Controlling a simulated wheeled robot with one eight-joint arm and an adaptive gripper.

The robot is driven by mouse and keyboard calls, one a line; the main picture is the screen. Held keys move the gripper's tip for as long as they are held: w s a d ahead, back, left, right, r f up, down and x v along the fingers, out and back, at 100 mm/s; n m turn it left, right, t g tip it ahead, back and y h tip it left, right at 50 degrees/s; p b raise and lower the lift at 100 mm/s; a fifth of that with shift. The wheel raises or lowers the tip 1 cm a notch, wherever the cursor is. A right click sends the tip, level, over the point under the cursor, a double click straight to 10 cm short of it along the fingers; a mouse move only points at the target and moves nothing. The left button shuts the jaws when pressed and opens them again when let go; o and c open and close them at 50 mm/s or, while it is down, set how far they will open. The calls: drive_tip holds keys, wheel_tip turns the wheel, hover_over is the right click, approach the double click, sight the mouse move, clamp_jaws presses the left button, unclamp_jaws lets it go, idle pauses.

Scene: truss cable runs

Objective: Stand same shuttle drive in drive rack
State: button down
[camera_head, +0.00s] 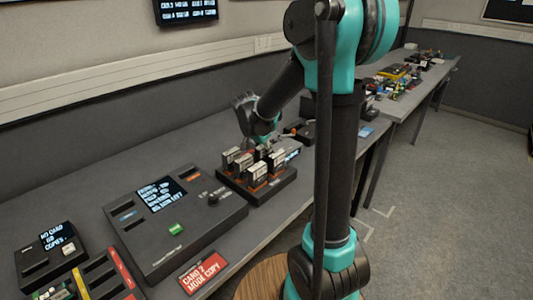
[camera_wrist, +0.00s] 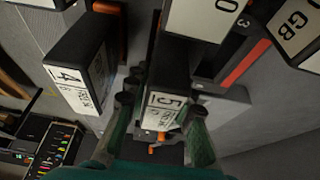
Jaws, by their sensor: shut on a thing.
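My gripper (camera_wrist: 160,112) is shut on a drive labelled 5 (camera_wrist: 166,103), a dark block with a white label, one finger on each side. In the head view my gripper (camera_head: 267,143) is small, over the back of the drive rack (camera_head: 283,193). The rack is a dark block with several white-labelled drives standing in it. In the wrist view a drive labelled 4 (camera_wrist: 82,70) is left of the held one. A rack slot marked 3 with a red-orange strip (camera_wrist: 243,64) is to the right. Whether the held drive is seated in a slot cannot be told.
Left of the rack is a dark console (camera_head: 170,225) with a screen and green button. A red sign (camera_head: 203,272) reading CARD 3 MODE COPY lies at the table's front edge. A smaller device (camera_head: 50,255) is at far left. Bare table lies behind the console.

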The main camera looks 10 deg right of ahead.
idle(0.3)
drive_tip(key=c, duration=0.9)
unclamp_jaws()
drive_tip(key=shift+r, duration=3.75)
